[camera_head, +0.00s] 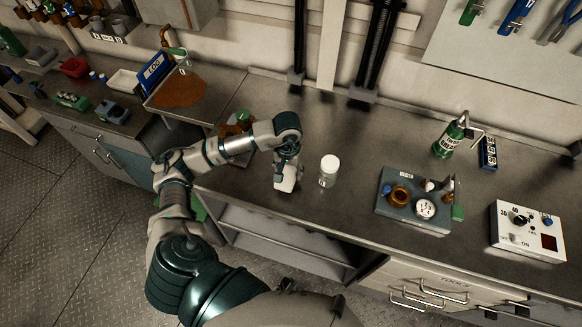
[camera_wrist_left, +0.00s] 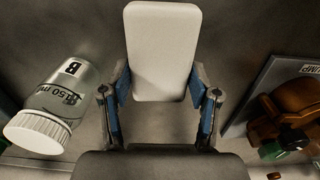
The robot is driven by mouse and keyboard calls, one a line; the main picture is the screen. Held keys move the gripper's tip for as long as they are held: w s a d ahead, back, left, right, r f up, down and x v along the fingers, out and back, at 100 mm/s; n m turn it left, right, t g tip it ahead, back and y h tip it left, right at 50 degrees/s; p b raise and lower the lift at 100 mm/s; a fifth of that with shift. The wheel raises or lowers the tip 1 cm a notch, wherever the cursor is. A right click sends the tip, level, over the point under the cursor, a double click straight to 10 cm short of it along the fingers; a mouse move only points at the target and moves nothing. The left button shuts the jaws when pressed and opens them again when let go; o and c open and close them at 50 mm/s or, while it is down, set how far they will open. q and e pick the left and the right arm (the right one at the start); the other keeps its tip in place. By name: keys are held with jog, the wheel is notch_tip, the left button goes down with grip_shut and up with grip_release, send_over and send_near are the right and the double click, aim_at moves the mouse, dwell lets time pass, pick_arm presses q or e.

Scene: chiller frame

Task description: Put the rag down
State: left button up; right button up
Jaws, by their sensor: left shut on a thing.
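My left gripper (camera_head: 287,168) is over the front of the grey bench and points down. It is shut on a pale, smooth, rounded pad that I take to be the rag (camera_head: 285,181). In the left wrist view the rag (camera_wrist_left: 162,45) sits between the two blue-padded fingers (camera_wrist_left: 161,92). The rag is at or just above the bench top; I cannot tell whether it touches. My right gripper is in neither view.
A clear bottle with a white cap (camera_head: 329,171) stands close right of the gripper; its label reads 150 ml (camera_wrist_left: 62,92). A brown-and-green pump (camera_wrist_left: 290,115) is on the other side. A grey tray (camera_head: 385,208) with parts and a white control box (camera_head: 528,232) stand farther right.

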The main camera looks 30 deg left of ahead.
aim_at(291, 170)
pick_arm(q)
jog(key=shift+w+a, duration=0.25)
jog(key=shift+w, duration=0.3)
jog(key=shift+w+a, duration=0.2)
jog(key=shift+w, duration=0.35)
jog(key=shift+w+d+f, duration=0.1)
jog(key=shift+f, duration=0.05)
jog(key=f, duration=0.1)
jog(key=f+p, duration=0.1)
jog(key=f, duration=0.1)
jog(key=shift+d, duration=0.35)
jog(key=shift+a+f, duration=0.15)
jog(key=shift+a, duration=0.1)
jog(key=o, duration=1.1)
jog(key=shift+a+f, duration=0.1)
jog(key=shift+a, duration=0.15)
jog(key=shift+o, duration=0.2)
jog(key=shift+d, duration=0.1)
jog(key=shift+d, duration=0.1)
